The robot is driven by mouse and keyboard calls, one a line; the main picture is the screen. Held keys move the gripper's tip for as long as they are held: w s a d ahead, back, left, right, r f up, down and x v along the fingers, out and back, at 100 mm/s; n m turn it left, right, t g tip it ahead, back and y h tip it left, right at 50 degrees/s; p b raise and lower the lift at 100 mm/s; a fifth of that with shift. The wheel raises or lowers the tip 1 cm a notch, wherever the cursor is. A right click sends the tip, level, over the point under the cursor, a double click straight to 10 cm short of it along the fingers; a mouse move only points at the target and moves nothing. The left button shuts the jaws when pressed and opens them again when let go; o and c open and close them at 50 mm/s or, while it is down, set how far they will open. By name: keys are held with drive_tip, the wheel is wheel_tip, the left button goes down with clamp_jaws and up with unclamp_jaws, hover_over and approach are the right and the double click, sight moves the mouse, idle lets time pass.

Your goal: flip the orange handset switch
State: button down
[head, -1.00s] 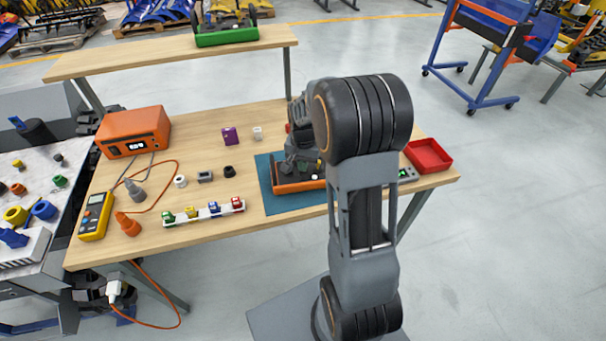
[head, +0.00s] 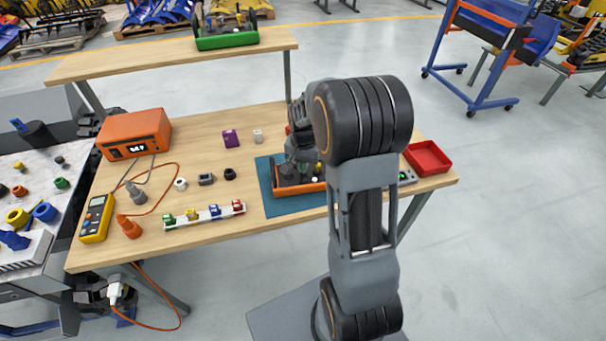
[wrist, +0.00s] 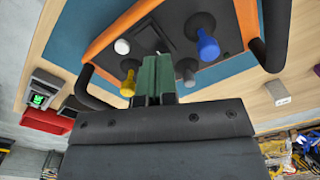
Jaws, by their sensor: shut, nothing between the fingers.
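The orange handset (head: 290,192), an orange-framed box with a dark face, lies on a teal mat (head: 283,208) at the table's right in the head view. The wrist view shows its orange frame (wrist: 118,30) close up, with white (wrist: 122,46), yellow (wrist: 128,83), blue (wrist: 208,46) and grey (wrist: 186,70) controls. A small lever (wrist: 159,53) shows just beyond my fingertips; I cannot tell its position. My gripper (wrist: 157,62) is shut and empty, its green fingers over the handset face between the yellow and grey controls. Contact cannot be told.
Dark handle bars (wrist: 276,35) flank the handset. A red tray (head: 428,158) stands to the right, by a small device with a green display (wrist: 38,99). Left on the table are an orange power box (head: 134,133), a yellow meter (head: 96,218) and a white rack (head: 205,215).

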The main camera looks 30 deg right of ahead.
sight(305, 177)
drive_tip(key=shift+r+p, duration=1.9)
drive_tip(key=shift+r, duration=0.85)
drive_tip(key=shift+s+a+f+n, duration=0.2)
drive_tip(key=shift+s+f+n, duration=0.35)
drive_tip(key=shift+s+n, duration=0.2)
drive_tip(key=s+a+r+n+t, duration=0.2)
drive_tip(key=s+a+r+n, duration=0.1)
drive_tip(key=s+r, duration=0.3)
drive_tip(key=s+a+r+n+t, duration=0.1)
drive_tip(key=s+a+r+n, duration=0.3)
drive_tip(key=s+a+r, duration=0.2)
drive_tip(key=s, duration=0.2)
drive_tip(key=shift+s+a+t, duration=0.3)
drive_tip(key=shift+s+t, duration=0.05)
drive_tip(key=shift+t, duration=0.05)
